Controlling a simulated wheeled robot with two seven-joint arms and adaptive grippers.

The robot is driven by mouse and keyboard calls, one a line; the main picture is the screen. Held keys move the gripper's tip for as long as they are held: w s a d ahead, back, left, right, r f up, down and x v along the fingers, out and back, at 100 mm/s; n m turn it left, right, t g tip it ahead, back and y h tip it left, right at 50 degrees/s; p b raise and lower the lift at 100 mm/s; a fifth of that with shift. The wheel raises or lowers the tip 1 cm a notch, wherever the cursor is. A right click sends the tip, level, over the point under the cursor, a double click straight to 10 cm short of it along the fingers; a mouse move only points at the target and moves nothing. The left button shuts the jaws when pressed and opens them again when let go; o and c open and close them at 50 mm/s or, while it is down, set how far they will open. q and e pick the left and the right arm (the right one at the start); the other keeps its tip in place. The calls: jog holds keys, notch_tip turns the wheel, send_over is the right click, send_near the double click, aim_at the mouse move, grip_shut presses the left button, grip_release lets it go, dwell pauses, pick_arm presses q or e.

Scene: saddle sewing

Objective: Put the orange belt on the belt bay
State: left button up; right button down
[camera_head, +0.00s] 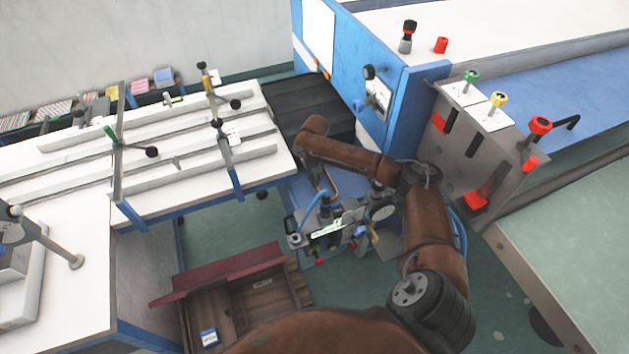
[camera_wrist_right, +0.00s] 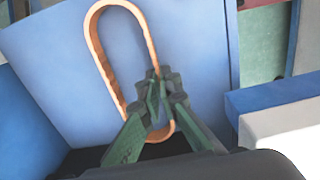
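The orange belt (camera_head: 331,182) is a narrow closed loop, small and partly covered in the head view. In the right wrist view the belt (camera_wrist_right: 94,45) is a long oval in front of a blue surface. My right gripper (camera_wrist_right: 160,85) has its green fingers drawn together around the belt's near right side, close to its lower end. In the head view my right gripper (camera_head: 318,170) is at the end of the brown arm, above the blue surface. I cannot tell which part is the belt bay. My left gripper is not in view.
A white work table (camera_head: 80,270) with rails stands at left. A dark box (camera_head: 308,103) lies behind the gripper. A small machine (camera_head: 330,232) sits below it. A blue panel (camera_head: 350,70) and a grey control block with coloured knobs (camera_head: 468,145) stand at right. An open wooden crate (camera_head: 262,292) is at front.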

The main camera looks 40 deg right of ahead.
jog(key=c, duration=2.6)
grip_release()
jog(key=shift+f, duration=0.15)
jog(key=o, duration=0.4)
jog(key=shift+o, duration=0.2)
